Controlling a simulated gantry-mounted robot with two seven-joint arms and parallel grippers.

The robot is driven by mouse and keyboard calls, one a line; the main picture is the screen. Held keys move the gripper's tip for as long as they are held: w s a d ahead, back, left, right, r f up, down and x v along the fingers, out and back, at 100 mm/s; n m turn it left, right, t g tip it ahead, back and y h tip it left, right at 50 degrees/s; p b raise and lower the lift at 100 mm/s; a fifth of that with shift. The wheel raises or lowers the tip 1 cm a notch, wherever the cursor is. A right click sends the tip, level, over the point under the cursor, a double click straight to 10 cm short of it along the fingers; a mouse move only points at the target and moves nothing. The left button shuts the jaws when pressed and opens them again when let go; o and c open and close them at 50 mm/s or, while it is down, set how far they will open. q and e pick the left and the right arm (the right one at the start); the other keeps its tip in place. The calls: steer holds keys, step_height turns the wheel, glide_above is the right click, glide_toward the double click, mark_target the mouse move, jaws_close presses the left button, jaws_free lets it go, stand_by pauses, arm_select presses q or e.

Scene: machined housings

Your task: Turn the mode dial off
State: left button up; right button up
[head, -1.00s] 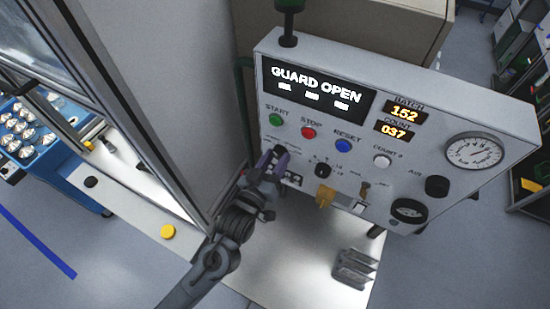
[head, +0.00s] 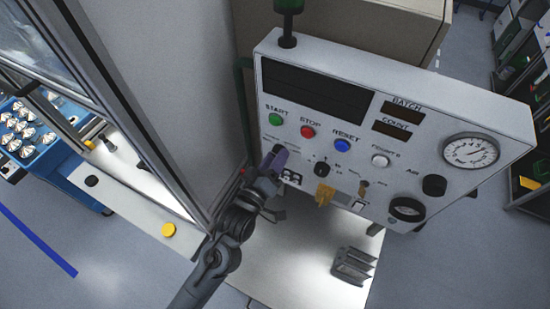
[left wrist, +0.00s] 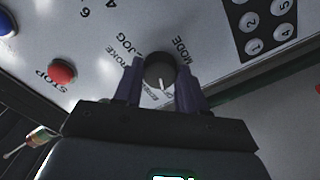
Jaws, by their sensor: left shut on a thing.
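The mode dial (left wrist: 160,72) is a black round knob with a white pointer line, in the left wrist view. "MODE" and "JOG" are printed beside it. The pointer aims towards the bottom of that picture, at small print I cannot read. My left gripper (left wrist: 158,82) is shut on the dial, one purple finger on each side. In the head view, my left gripper (head: 275,158) is at the lower left of the control panel (head: 440,100) and hides the dial. The panel's large display (head: 315,92) and its batch and count displays are dark. My right gripper is not in view.
The green start (head: 275,119), red stop (head: 307,132) and blue reset (head: 343,145) buttons sit above my gripper. Another black knob (head: 321,169) and a yellow tag (head: 325,194) are to its right. A keypad (left wrist: 268,22) is close to the dial. A tall cabinet stands left.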

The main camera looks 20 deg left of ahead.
arm_select(q)
steer(key=o, duration=1.1)
steer(key=shift+c, duration=0.2)
steer(key=shift+s, duration=0.1)
steer(key=s+b, duration=0.3)
steer(key=s, duration=0.7)
steer(key=shift+s+a, duration=0.3)
steer(key=shift+a, duration=0.15)
